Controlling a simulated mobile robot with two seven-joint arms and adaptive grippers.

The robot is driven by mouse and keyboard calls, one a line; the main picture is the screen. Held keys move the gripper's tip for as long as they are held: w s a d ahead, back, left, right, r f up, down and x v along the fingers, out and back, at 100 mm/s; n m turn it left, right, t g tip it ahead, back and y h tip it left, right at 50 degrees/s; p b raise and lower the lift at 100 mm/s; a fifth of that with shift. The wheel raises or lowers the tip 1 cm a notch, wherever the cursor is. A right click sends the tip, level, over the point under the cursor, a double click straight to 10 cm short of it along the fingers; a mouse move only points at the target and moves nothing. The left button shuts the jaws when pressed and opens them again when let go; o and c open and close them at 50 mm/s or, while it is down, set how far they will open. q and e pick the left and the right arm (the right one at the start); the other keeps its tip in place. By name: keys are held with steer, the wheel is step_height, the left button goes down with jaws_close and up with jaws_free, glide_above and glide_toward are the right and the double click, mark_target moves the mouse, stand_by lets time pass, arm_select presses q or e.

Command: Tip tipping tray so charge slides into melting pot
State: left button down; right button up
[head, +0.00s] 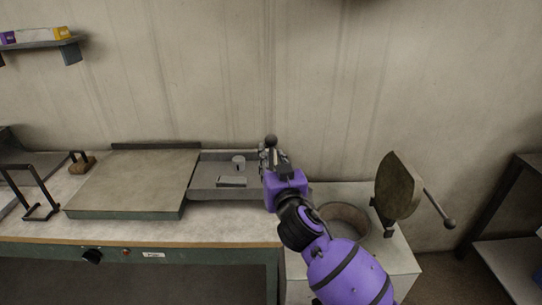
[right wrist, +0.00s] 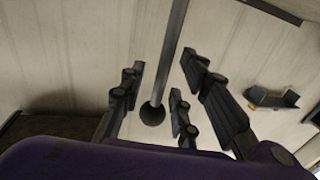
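The grey tipping tray (head: 207,193) sits level at the bench's right end, beside a raised flat plate. Its charge, a small grey cylinder (head: 238,162) and a pale flat block (head: 232,181), lies in it. The round melting pot (head: 343,206) stands to the right, partly hidden by my right arm. My right gripper (head: 270,157) is at the tray's right end, by a dark ball knob (head: 270,140). In the right wrist view, the knob (right wrist: 152,114) on its rod lies between the spread fingers (right wrist: 163,85), with gaps showing. My left gripper is out of view.
A raised plate (head: 135,182) covers much of the bench left of the tray. An upright lid (head: 398,186) with a rod handle stands right of the pot. A black frame (head: 40,195) stands far left, and a shelf (head: 40,43) hangs on the wall.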

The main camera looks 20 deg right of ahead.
steer(key=shift+w, duration=0.65)
jaws_close()
steer(key=shift+r, duration=0.1)
